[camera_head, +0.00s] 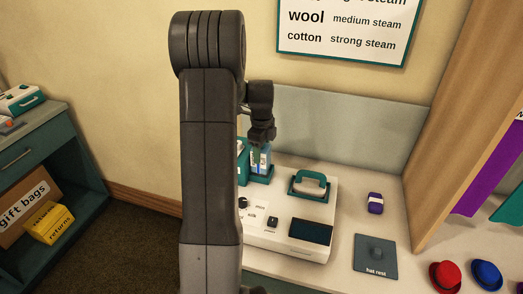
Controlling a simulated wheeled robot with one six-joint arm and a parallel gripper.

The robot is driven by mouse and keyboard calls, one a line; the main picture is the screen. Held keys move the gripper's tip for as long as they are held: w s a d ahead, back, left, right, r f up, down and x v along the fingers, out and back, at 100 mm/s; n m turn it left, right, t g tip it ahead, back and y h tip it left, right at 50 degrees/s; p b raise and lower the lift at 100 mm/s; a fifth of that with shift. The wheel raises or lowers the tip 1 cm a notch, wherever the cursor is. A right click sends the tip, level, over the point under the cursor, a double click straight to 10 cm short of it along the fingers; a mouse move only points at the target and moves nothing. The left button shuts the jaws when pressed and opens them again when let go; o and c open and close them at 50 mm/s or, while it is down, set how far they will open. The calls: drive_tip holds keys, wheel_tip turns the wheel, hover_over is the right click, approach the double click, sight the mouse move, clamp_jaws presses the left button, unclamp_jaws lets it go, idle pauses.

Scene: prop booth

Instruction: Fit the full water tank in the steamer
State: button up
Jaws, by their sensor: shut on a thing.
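The tank looks upright, at a teal holder (262,180) at the steamer's back left. I cannot tell whether it sits in the holder or just above it. My own arm hides the left of the holder and part of the steamer.
A purple item (375,203) and a grey hat rest (375,257) lie right of the steamer, with bare counter between. Red (446,275) and blue (486,274) hats are at the lower right. A wooden panel (465,110) stands at the right, a grey backboard (345,128) behind.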

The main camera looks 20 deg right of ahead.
drive_tip(key=shift+f, duration=0.15)
drive_tip(key=shift+f+b, duration=0.55)
drive_tip(key=shift+f, duration=0.2)
drive_tip(key=shift+f, duration=0.25)
drive_tip(key=shift+f+b, duration=0.35)
drive_tip(key=shift+b, duration=0.05)
idle(0.4)
drive_tip(key=o, duration=1.3)
drive_tip(key=shift+r, duration=0.1)
wheel_tip(320, 180, up, 14)
drive_tip(key=shift+f+b, duration=0.2)
drive_tip(key=shift+b, duration=0.4)
